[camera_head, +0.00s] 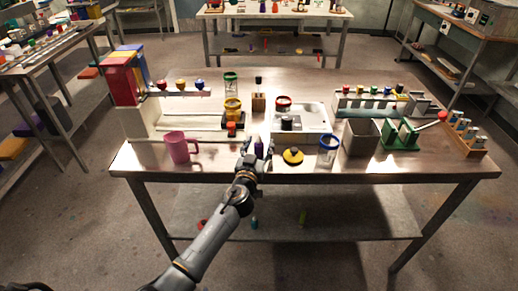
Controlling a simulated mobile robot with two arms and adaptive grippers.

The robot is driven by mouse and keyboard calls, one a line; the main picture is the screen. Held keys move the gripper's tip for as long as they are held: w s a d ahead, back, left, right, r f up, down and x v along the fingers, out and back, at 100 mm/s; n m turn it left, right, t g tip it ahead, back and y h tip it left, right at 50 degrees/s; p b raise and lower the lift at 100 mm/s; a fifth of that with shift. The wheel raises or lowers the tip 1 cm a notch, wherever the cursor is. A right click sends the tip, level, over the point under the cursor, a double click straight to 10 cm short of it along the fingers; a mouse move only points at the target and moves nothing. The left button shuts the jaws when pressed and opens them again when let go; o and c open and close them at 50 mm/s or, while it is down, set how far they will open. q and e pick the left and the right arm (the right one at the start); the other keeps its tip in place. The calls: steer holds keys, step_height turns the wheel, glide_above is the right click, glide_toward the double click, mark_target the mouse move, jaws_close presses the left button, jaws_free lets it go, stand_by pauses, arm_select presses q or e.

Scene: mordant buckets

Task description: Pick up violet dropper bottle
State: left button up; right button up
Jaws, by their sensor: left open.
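A small violet dropper bottle (259,148) stands on the table near its front edge, in the middle of the head view. My left gripper (256,146) reaches in from the lower left and is open at the bottle. Its fingers seem to be on either side of the bottle, but I cannot tell whether they touch it. The bottle's lower part is hidden by the gripper. My right gripper is not in view.
A pink mug (178,147) stands to the left. A black and yellow round item (292,156), a blue-rimmed glass (327,150) and a grey bin (360,138) stand to the right. An orange-red block (231,128) is behind to the left. The front right tabletop is clear.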

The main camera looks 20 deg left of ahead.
arm_select(q)
jaws_close()
